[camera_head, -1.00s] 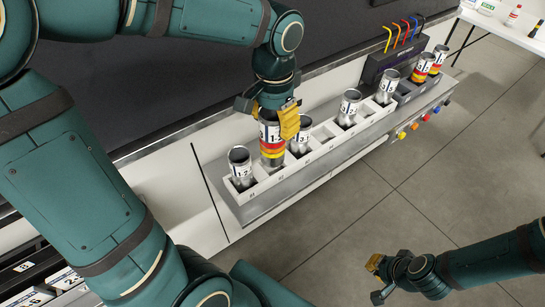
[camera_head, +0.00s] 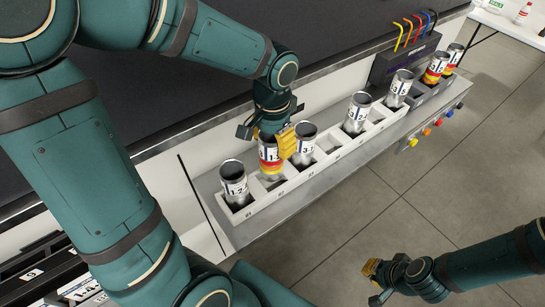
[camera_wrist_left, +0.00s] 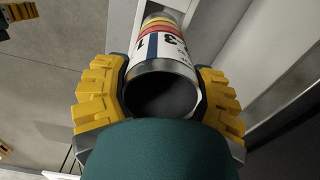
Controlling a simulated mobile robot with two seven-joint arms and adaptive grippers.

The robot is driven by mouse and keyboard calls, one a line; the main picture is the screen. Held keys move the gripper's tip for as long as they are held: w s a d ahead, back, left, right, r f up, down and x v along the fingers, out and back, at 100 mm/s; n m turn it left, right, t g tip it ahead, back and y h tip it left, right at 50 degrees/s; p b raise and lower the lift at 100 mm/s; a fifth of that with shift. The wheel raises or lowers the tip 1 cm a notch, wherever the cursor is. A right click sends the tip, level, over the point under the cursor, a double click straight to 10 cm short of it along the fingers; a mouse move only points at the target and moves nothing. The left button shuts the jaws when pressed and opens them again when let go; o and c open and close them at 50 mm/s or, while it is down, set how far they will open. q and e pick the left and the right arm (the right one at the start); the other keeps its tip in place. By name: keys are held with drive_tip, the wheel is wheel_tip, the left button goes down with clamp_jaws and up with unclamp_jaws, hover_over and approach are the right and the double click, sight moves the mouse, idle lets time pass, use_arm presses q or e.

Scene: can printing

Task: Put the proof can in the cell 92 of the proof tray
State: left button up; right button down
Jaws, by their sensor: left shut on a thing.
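The proof can (camera_head: 270,155), with a white label over red and yellow bands, stands upright in my left gripper (camera_head: 270,140), whose yellow fingers are shut on its upper part. The wrist view shows the can's open dark mouth and label (camera_wrist_left: 165,75) between both fingers. The proof tray (camera_head: 248,213) is a white row of cells. The can is low at the second cell from the near left; I cannot tell whether its base touches the floor. Small front labels are hard to read. My right gripper (camera_head: 374,283) appears open and empty over the floor.
Silver cans stand in the tray on both sides: one at the near end (camera_head: 233,183), one beside the held can (camera_head: 305,143), others farther along (camera_head: 357,112). Two banded cans (camera_head: 436,68) stand in a dark holder by coloured buttons (camera_head: 427,131). Some tray cells are empty.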

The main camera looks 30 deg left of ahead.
use_arm(q)
drive_tip(key=shift+f+b, duration=0.5)
drive_tip(key=shift+f, duration=1.9)
drive_tip(key=o, duration=0.8)
drive_tip(key=shift+r, duration=0.4)
wheel_tip(320, 180, up, 12)
drive_tip(key=p, duration=0.3)
drive_tip(key=shift+f, duration=0.25)
drive_tip(key=shift+f, duration=0.1)
